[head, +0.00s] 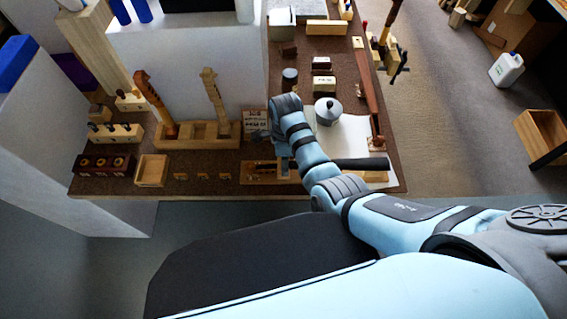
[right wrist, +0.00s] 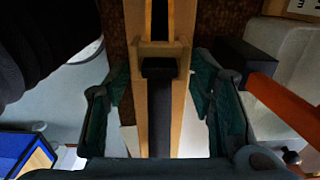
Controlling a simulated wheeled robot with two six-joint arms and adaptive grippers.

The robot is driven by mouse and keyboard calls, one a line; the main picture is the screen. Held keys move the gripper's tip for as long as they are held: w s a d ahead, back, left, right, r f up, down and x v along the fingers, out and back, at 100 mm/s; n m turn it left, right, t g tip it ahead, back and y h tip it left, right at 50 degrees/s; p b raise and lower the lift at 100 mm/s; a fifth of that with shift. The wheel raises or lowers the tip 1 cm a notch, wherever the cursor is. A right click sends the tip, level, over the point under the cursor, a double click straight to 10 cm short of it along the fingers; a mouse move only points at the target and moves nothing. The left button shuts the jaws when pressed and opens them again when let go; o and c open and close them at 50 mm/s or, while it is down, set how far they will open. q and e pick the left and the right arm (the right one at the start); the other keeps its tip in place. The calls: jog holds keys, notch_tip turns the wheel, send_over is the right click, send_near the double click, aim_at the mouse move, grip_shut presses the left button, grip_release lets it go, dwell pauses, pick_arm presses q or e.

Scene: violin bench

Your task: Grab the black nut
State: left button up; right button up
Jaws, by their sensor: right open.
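My right arm reaches over the bench in the head view, and its wrist hides the gripper there. In the right wrist view my right gripper (right wrist: 160,105) is open, with one green-padded finger on each side of a long pale wooden piece. A small black block (right wrist: 159,68), which looks like the black nut, sits on this piece between a pale wooden crosspiece (right wrist: 156,48) and a long dark strip (right wrist: 160,125). The fingers appear clear of it. In the head view the nut is not distinguishable. My left gripper is out of view.
A shallow wooden tray (head: 252,180) lies under my right wrist, with a dark bar (head: 360,164) to its right over white paper. A grey pot-like object (head: 328,111) stands close to the right of my arm. A wooden rack (head: 190,143) holds two scrolled necks at left.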

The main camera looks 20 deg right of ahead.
jog(key=shift+r, duration=0.1)
jog(key=c, duration=0.8)
